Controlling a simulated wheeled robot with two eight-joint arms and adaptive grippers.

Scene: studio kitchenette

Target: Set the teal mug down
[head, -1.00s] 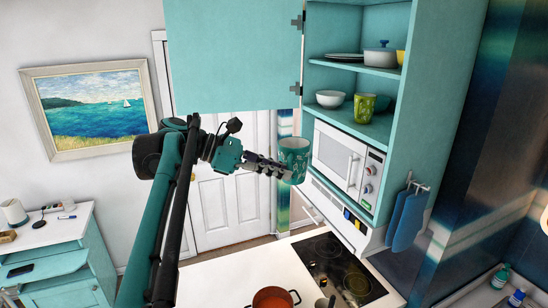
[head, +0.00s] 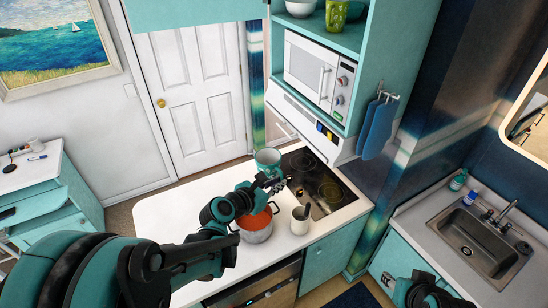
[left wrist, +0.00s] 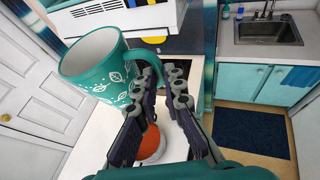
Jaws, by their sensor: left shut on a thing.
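The teal mug (head: 267,156) has a pale leaf pattern and a white inside. It is roughly upright in my left gripper (head: 272,182), above the white counter (head: 180,212) near the cooktop's left side. In the left wrist view, the mug (left wrist: 90,75) is left of the fingers (left wrist: 160,95), with its handle between the fingertips. The gripper is shut on this handle. The mug looks raised above the counter; its underside is hidden. Part of my right arm shows at the lower right of the head view, but its gripper does not.
A pot (head: 256,233) with orange-red inside stands on the counter under my left arm. A white utensil holder (head: 300,220) stands right of it. The black cooktop (head: 318,182) is behind. The counter's left part is bare. A microwave (head: 313,72) sits in the teal cabinet above.

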